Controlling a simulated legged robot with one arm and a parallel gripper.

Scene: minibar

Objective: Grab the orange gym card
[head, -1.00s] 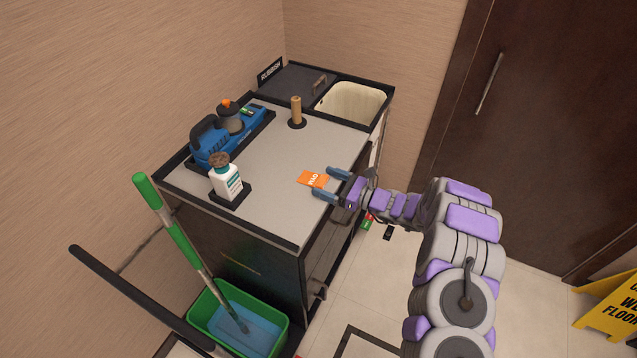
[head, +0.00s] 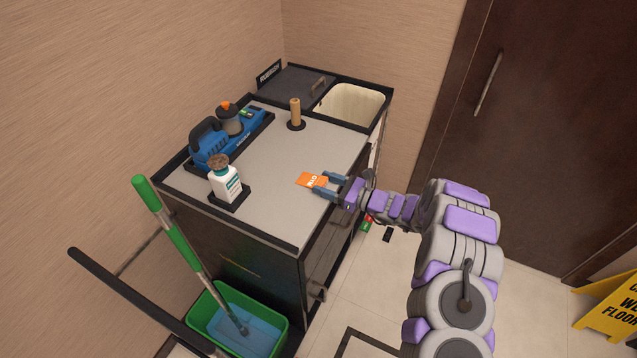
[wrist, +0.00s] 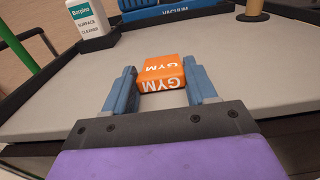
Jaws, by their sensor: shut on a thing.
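The orange gym card (head: 309,180), with white lettering, lies at the right edge of the cart's grey top. In the wrist view the card (wrist: 161,68) reads "GYM" on its top and on its near side. My gripper (head: 323,183) reaches in from the right, low over the cart top. Its two blue fingers are closed on the card, one on each side. In the wrist view the card sits between the fingertips (wrist: 160,78). I cannot tell whether it is off the surface.
The cart top (head: 275,205) has a dark raised rim. On it stand a white cleaner bottle (head: 225,183), a blue vacuum (head: 215,142) and a wooden handle (head: 296,111). A green mop bucket (head: 210,318) and yellow floor sign (head: 608,307) are below.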

